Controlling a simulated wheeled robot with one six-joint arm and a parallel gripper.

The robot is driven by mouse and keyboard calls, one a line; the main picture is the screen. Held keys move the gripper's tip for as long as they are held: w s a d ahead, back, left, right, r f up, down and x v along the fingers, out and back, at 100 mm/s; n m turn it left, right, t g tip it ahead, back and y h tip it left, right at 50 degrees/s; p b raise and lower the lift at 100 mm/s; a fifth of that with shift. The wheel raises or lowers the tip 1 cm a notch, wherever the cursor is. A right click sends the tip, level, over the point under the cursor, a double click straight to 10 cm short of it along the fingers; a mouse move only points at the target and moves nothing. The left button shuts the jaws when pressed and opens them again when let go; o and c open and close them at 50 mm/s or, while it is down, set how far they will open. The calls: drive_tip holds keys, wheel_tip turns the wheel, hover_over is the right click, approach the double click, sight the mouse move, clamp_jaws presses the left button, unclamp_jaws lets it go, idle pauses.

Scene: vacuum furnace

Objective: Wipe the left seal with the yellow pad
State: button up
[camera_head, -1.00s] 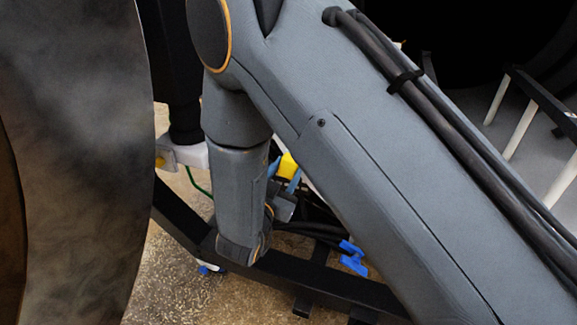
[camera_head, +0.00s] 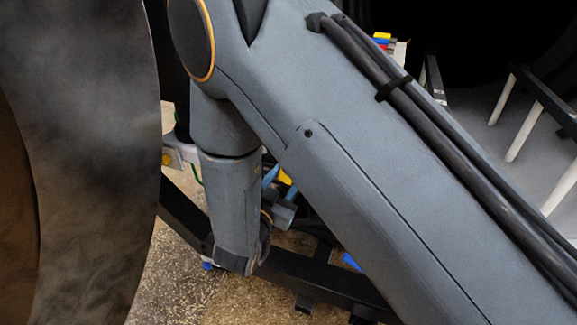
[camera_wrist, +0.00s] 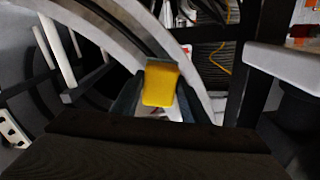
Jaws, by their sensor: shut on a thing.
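The yellow pad (camera_wrist: 160,84) is held between the two fingers of my gripper (camera_wrist: 156,98) in the wrist view. In the head view only a small yellow part of the pad (camera_head: 285,177) shows beside my gripper (camera_head: 280,203), mostly hidden behind my arm. A pale curved metal rim (camera_wrist: 98,30), with a dark line along it, passes right behind the pad in the wrist view. It appears to carry the seal. The pad's far edge overlaps this rim in the picture; I cannot tell whether they touch.
A large smoke-stained curved panel (camera_head: 95,150) fills the head view's left side, close to my arm. A black frame beam (camera_head: 310,275) runs low behind my arm. White rods (camera_head: 525,132) stand inside the dark chamber at right. A pale block (camera_wrist: 285,58) is at the wrist view's right.

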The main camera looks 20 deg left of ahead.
drive_tip(key=shift+w, duration=0.1)
drive_tip(key=w+b, duration=0.1)
drive_tip(key=w, duration=0.5)
drive_tip(key=shift+w+d, duration=0.25)
drive_tip(key=shift+w, duration=1.05)
idle(0.9)
drive_tip(key=r, duration=0.1)
drive_tip(key=a+r+p, duration=0.2)
drive_tip(key=shift+r, duration=0.25)
drive_tip(key=shift+w, duration=0.1)
drive_tip(key=shift+w+d+f+b, duration=0.1)
drive_tip(key=shift+d+f+b, duration=0.1)
drive_tip(key=shift+d+f, duration=0.3)
drive_tip(key=shift+s+d+f+b, duration=0.1)
drive_tip(key=shift+d+f+b, duration=0.15)
drive_tip(key=shift+f, duration=0.5)
drive_tip(key=shift+w+d+f+b, duration=0.1)
drive_tip(key=shift+d+f+b, duration=0.05)
drive_tip(key=shift+d+f, duration=0.4)
drive_tip(key=shift+c, duration=0.4)
drive_tip(key=shift+a, duration=0.1)
